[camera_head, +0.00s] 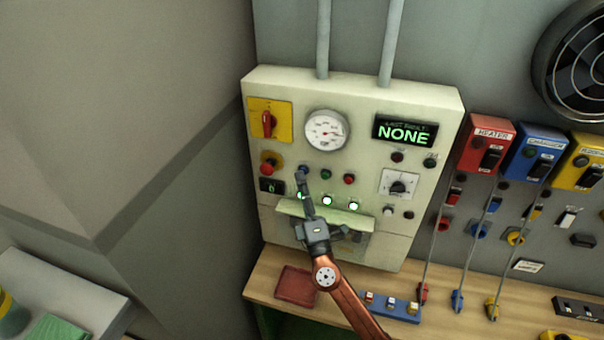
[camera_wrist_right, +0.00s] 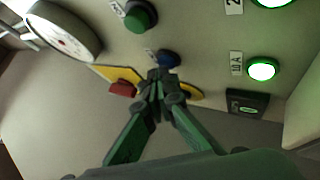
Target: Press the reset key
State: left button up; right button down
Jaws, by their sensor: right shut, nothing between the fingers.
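A cream control panel (camera_head: 400,240) stands on the bench against the wall. The small blue button (camera_head: 303,168) sits left of the green and red buttons. It also shows in the right wrist view (camera_wrist_right: 168,58), just beyond my fingertips. No reset label is readable, so I cannot tell for sure which key is reset. My right gripper (camera_head: 303,182) reaches up over the panel, shut and empty, its tips just below the blue button. In the right wrist view the fingertips (camera_wrist_right: 158,80) overlap the button's lower edge; I cannot tell whether they touch it. My left gripper is not in view.
The green button (camera_head: 325,174) and red button (camera_head: 349,179) are close on the right. A red mushroom knob (camera_head: 268,167) and a red rotary switch (camera_head: 267,123) are at left. A ledge (camera_head: 345,218) juts out below lit lamps. Cables hang at right.

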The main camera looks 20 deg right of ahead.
dwell(0.4)
jog(key=shift+s+a, duration=0.45)
jog(key=shift+s, duration=0.25)
jog(key=s+a, duration=0.1)
jog(key=s, duration=0.1)
jog(key=s+a, duration=0.2)
dwell(0.3)
jog(key=shift+d, duration=0.1)
dwell(0.6)
